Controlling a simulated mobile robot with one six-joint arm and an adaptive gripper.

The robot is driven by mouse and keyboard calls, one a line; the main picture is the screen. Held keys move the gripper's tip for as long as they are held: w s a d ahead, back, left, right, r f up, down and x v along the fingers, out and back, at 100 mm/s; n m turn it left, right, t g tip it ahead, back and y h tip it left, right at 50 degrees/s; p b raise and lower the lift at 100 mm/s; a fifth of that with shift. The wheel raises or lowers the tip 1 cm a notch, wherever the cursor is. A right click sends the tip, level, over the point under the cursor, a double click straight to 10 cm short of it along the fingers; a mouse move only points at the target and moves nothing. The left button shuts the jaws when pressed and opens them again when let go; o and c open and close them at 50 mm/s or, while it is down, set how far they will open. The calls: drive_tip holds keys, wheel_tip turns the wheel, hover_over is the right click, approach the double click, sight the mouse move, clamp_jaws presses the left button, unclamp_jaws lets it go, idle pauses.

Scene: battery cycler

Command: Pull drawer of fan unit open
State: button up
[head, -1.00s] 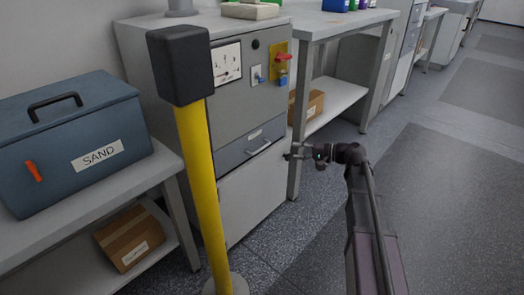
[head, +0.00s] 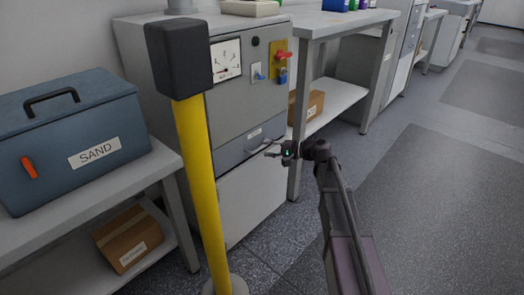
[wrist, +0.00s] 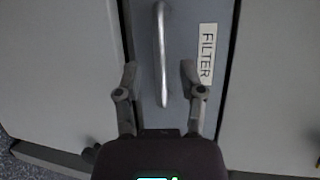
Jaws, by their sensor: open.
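The fan unit (head: 238,208) is a grey cabinet with a dial and switches on its upper front. Its drawer (head: 234,153) is a blue-grey panel across the middle, looking flush with the front. The drawer's metal bar handle (head: 257,145) also shows in the wrist view (wrist: 160,50), beside a "FILTER" label (wrist: 207,55). My gripper (head: 270,148) is in front of the drawer near the handle's right end. In the wrist view my open gripper (wrist: 159,85) has one finger on each side of the handle's near end. I cannot tell whether they touch it.
A yellow post (head: 200,180) with a black head stands in front of the cabinet's left side. A blue SAND box (head: 65,135) sits on a bench at left. A table leg (head: 299,130) stands just right of the cabinet. The floor (head: 430,220) at right is clear.

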drive_tip(key=shift+x, duration=1.5)
